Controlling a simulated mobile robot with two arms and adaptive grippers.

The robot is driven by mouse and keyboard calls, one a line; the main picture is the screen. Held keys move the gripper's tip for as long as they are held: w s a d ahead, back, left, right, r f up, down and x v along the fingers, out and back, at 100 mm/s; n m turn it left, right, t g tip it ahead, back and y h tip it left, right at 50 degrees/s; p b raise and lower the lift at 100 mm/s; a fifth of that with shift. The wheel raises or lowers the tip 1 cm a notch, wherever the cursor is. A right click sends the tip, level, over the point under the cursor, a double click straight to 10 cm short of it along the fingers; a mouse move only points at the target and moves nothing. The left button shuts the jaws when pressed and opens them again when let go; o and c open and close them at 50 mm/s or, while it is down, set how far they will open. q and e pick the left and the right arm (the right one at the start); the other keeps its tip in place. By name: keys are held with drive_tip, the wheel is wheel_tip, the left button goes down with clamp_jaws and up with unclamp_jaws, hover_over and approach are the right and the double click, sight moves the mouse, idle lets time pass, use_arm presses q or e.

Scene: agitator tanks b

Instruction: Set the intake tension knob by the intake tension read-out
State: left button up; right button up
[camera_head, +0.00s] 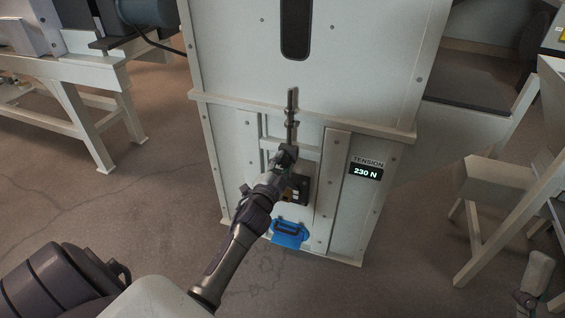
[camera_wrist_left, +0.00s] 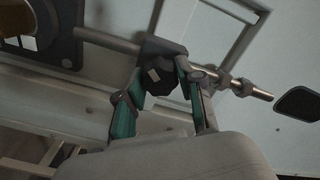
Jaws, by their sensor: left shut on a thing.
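The tension read-out (camera_head: 365,172) on the right of the white cabinet front shows 230 N, under the label TENSION. My left gripper (camera_head: 286,157) reaches to the lower middle of the cabinet, at the foot of an upright metal rod. In the left wrist view my left gripper (camera_wrist_left: 162,82) has its two fingers on either side of a dark faceted knob (camera_wrist_left: 160,77) and is shut on it. The knob sits by a grey block on the rod. In the head view the gripper hides the knob. A pale and dark part of my right arm (camera_head: 533,285) shows at the bottom right; its jaws are unclear.
The white cabinet (camera_head: 235,60) has a ledge across it above the gripper. A dark box (camera_head: 299,188) and a blue handled piece (camera_head: 289,233) are below the gripper. The metal rod (camera_head: 290,110) rises above it. White frames stand left and right; floor shows between.

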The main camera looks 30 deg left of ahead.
idle(0.5)
use_arm(q)
drive_tip(key=o, duration=1.2)
drive_tip(key=shift+c, duration=0.2)
drive_tip(key=shift+s, duration=0.1)
drive_tip(key=v, duration=1.1)
drive_tip(key=shift+s, duration=0.4)
drive_tip(key=shift+f, duration=0.1)
